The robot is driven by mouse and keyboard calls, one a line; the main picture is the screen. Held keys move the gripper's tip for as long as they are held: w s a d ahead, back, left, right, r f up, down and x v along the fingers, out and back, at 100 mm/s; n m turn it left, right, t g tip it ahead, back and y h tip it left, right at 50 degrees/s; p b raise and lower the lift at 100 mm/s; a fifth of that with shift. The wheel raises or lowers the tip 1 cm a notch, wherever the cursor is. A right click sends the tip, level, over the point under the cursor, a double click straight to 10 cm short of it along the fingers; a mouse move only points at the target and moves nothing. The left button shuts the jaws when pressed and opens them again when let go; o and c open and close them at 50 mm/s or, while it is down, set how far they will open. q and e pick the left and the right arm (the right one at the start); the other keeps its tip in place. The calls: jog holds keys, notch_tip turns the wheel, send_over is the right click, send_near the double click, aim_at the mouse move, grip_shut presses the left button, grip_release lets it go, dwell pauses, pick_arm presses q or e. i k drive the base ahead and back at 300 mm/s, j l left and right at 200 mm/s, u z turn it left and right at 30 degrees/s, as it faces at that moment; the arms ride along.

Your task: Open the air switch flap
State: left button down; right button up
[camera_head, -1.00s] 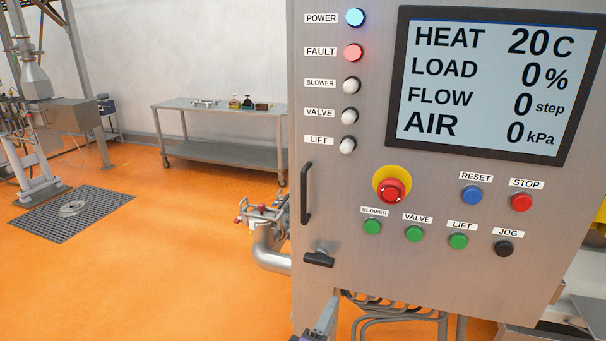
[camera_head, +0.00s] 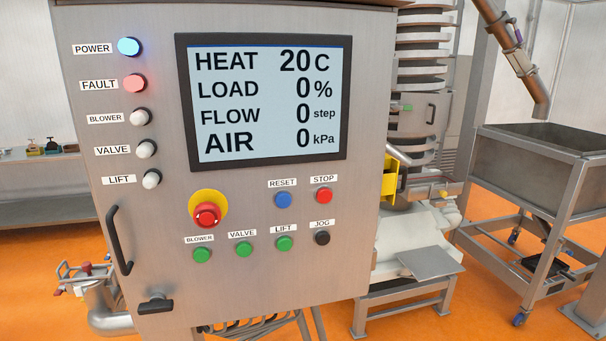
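The grey control cabinet (camera_head: 240,245) fills the middle of the head view. Its screen (camera_head: 263,105) reads HEAT 20 C, LOAD 0 %, FLOW 0 step and AIR 0 kPa. The POWER lamp (camera_head: 128,47) glows blue and the FAULT lamp (camera_head: 134,83) glows red. The BLOWER, VALVE and LIFT lamps are white. I see no part labelled as an air switch or its flap. A yellow part (camera_head: 389,178) shows beside the cabinet's right edge, partly hidden; I cannot tell what it is. Neither of my grippers is in view.
A black door handle (camera_head: 119,240) and a black latch (camera_head: 155,305) are on the cabinet's left side. A pipe (camera_head: 108,318) stands at lower left. A small metal step (camera_head: 430,263) and a wheeled hopper (camera_head: 545,160) are at right. Orange floor shows between them.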

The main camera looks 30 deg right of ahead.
aim_at(391, 168)
jog(key=k+l, duration=0.1)
jog(key=l, duration=0.6)
jog(key=k+l, duration=0.1)
jog(key=l, duration=0.55)
jog(key=k+l+z, duration=0.1)
jog(key=l, duration=0.6)
jog(key=k+l, duration=0.1)
jog(key=l, duration=0.6)
jog(key=i+l+u, duration=0.1)
jog(key=i, duration=0.4)
jog(key=k+l, duration=0.1)
